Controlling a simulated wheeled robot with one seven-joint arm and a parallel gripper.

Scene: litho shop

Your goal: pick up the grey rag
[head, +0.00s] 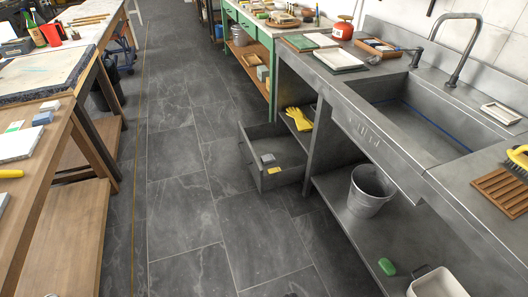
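The drawer (290,181) under the steel sink counter is pulled open. A small light grey item (268,159) lies inside it on the drawer floor; it could be the grey rag, but it is too small to tell whether it is cloth. A small yellow item (275,170) lies near it at the drawer's front. No other thing in view is clearly a grey rag. My gripper is not in view.
The grey tiled aisle (190,160) is clear between the wooden bench (75,205) at left and the steel counter (350,100) at right. Yellow gloves (299,119) lie beside the drawer's far end. A metal bucket (369,190) stands on the lower shelf.

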